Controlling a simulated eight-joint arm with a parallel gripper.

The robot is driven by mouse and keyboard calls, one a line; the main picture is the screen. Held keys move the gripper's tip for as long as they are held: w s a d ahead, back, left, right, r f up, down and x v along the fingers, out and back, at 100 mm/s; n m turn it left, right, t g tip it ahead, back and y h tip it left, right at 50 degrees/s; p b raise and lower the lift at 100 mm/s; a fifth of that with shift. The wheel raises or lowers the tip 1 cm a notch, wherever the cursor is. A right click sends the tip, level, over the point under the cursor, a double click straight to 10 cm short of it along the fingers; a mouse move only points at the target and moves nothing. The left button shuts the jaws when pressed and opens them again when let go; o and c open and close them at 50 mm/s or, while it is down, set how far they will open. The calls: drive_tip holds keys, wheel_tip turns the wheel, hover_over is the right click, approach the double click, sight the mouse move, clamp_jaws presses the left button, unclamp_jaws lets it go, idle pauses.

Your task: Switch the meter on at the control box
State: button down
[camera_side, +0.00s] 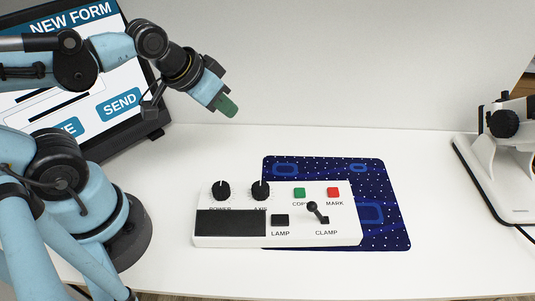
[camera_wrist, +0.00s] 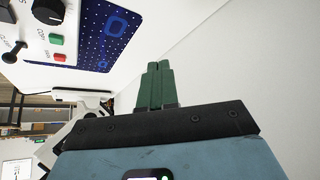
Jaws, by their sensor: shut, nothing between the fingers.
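The white control box (camera_side: 285,240) lies on the table, partly on a dark blue mat. It has a black knob labelled POWER (camera_side: 222,191) and another labelled AXIS (camera_side: 260,190), both with their white marks roughly upward. Its black window (camera_side: 230,223) is dark and shows no reading. A black LAMP switch (camera_side: 280,220), a CLAMP lever (camera_side: 317,212), a green button (camera_side: 299,193) and a red button (camera_side: 333,192) are on it. My gripper (camera_side: 230,110) is shut and empty, above and behind the box, touching nothing. Its green fingers (camera_wrist: 158,64) show in the wrist view, with part of the box (camera_wrist: 32,48) at upper left.
A screen (camera_side: 120,105) reading NEW FORM and SEND stands at the left behind my arm. The dark blue mat (camera_side: 395,225) extends behind and right of the box. A white device with black knobs (camera_side: 510,160) stands at the right edge. The table (camera_side: 420,150) behind the mat is clear.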

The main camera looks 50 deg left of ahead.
drive_tip(key=shift+a, duration=0.4)
drive_tip(key=shift+d, duration=0.1)
drive_tip(key=s+d+r+m+g+h, duration=0.1)
drive_tip(key=s+d+r+m+g, duration=0.1)
drive_tip(key=d, duration=0.6)
drive_tip(key=s+d+r+m+g+h, duration=0.1)
drive_tip(key=s+d+r+m, duration=0.3)
drive_tip(key=d, duration=0.4)
drive_tip(key=shift+s+m+g, duration=0.65)
drive_tip(key=shift+m+g, duration=0.05)
drive_tip(key=shift+m, duration=0.4)
drive_tip(key=shift+d+f, duration=0.1)
hover_over(274, 214)
drive_tip(key=f, duration=0.7)
drive_tip(key=s+f, duration=0.1)
drive_tip(key=f, duration=0.3)
drive_tip(key=shift+a, duration=0.35)
drive_tip(key=shift+f, duration=1.25)
